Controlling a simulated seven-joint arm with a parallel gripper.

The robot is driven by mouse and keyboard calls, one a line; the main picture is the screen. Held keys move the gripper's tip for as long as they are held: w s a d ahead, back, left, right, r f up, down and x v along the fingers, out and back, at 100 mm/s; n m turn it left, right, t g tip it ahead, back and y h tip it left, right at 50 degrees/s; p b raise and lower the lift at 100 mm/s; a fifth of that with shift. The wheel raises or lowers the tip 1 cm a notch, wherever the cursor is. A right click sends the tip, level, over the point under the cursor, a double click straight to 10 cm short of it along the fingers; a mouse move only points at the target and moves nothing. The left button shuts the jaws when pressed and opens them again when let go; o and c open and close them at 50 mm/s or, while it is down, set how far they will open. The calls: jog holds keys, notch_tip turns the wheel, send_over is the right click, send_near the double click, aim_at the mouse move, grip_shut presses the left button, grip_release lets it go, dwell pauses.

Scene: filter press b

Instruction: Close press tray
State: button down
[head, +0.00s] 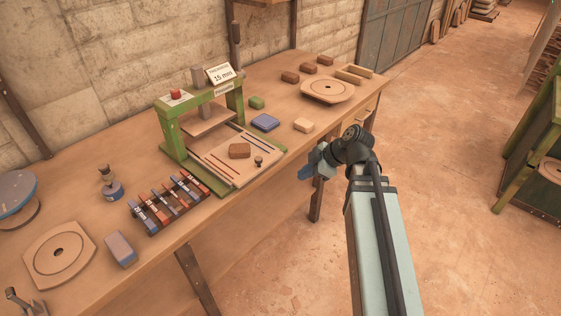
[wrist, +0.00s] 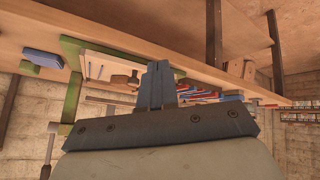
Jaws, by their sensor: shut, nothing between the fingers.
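The green press (head: 170,130) stands on the workbench with a red button on top and a sign reading 15 mm. Its pale tray (head: 266,150) sticks out from under the press plate toward the bench's front edge. In the wrist view the shut fingers (wrist: 155,85) partly cover the view beside the tray (wrist: 110,70).
A rack of coloured bars (head: 168,200) sits left of the press. A blue block (head: 265,122), a green block (head: 257,102) and a tan block (head: 303,125) lie right of it. A round-holed plate (head: 328,91) lies farther back. The floor in front is clear.

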jog(key=w+a+f+m+t, duration=0.1)
jog(key=w+m, duration=0.4)
jog(key=m, duration=0.8)
jog(key=w+a+f+m+t, duration=0.2)
jog(key=w+a+f+m, duration=0.2)
jog(key=m, duration=0.9)
jog(key=shift+w+a+f+t+h, duration=0.15)
jog(key=shift+w+a+t+h, duration=0.15)
jog(key=shift+w+a, duration=0.85)
jog(key=shift+w+d, duration=0.15)
